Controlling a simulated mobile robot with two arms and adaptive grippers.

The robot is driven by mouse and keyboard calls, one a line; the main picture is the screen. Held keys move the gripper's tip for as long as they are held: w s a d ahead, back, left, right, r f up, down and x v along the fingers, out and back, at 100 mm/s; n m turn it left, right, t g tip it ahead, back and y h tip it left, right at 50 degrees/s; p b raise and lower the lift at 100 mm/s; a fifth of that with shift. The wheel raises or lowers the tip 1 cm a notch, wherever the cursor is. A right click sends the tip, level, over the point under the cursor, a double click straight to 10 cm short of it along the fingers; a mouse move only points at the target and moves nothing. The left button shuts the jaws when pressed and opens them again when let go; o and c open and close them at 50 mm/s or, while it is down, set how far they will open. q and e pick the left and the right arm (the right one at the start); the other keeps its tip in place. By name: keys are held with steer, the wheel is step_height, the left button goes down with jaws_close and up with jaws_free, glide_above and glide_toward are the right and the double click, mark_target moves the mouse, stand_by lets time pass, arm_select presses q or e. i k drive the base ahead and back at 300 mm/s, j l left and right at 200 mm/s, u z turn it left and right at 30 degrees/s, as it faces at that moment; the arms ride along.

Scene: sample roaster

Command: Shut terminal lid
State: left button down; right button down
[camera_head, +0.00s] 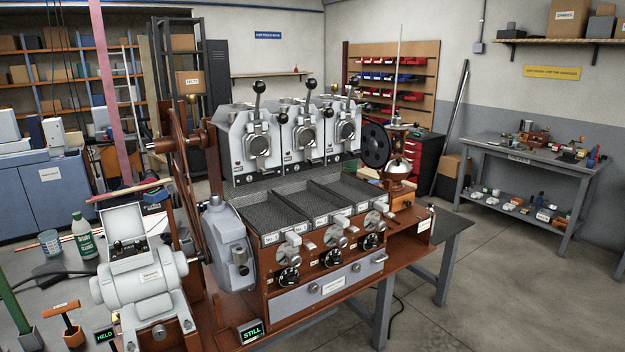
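A grey motor (150,285) sits at the left front of the roaster's wooden base. On top of it is a terminal box (128,250) with dark terminals showing inside. Its pale lid (122,220) stands raised at the back of the box, so the box is open. Neither of my grippers shows in this view.
The sample roaster (300,180) stands right of the motor, with a large wheel and belt (187,165) close by. A pink and yellow rod (130,191) shows just behind the lid. A green bottle (83,235) and a cup (50,242) stand to the left.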

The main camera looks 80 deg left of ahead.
mark_target(124, 221)
steer(key=i+u, duration=0.15)
steer(key=u, duration=1.85)
